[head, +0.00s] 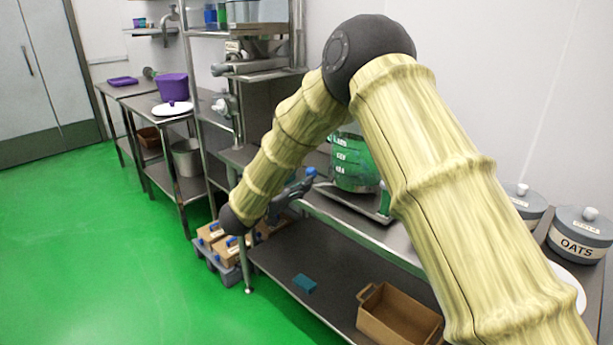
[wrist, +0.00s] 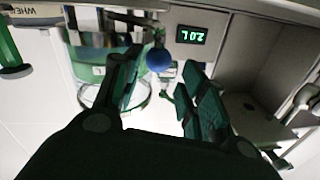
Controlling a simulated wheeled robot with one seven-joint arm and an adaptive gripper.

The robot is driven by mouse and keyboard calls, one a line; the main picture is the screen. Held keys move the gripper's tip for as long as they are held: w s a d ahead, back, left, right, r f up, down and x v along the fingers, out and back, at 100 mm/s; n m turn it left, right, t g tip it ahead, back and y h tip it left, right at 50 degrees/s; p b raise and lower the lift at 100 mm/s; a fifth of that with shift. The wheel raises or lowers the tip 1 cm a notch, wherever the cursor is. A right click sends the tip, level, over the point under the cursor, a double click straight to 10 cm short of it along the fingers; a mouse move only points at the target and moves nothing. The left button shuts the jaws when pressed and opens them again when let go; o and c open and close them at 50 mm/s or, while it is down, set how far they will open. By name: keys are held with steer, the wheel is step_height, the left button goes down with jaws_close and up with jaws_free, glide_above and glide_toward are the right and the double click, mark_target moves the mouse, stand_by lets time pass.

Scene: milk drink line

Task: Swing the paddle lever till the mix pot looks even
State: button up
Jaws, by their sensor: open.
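The mix pot (head: 352,170) is a clear vessel with white level marks and green contents; my arm partly covers it in the head view. It also shows in the wrist view (wrist: 97,72), at the upper left. The paddle lever's blue ball knob (wrist: 159,60) is ahead of my gripper (wrist: 162,78), in line with the gap between the fingers. My gripper is open and empty. In the head view, the knob (head: 311,171) shows just beyond my gripper (head: 298,187). Whether the contents are even throughout cannot be told.
A lit display (wrist: 192,35) is beside the knob. Grey lidded jars, one labelled oats (head: 580,236), stand at the right. A brown crate (head: 398,318) and a blue block (head: 304,283) are on the lower shelf. The green floor at left is clear.

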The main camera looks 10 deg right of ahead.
steer(key=shift+v, duration=2.7)
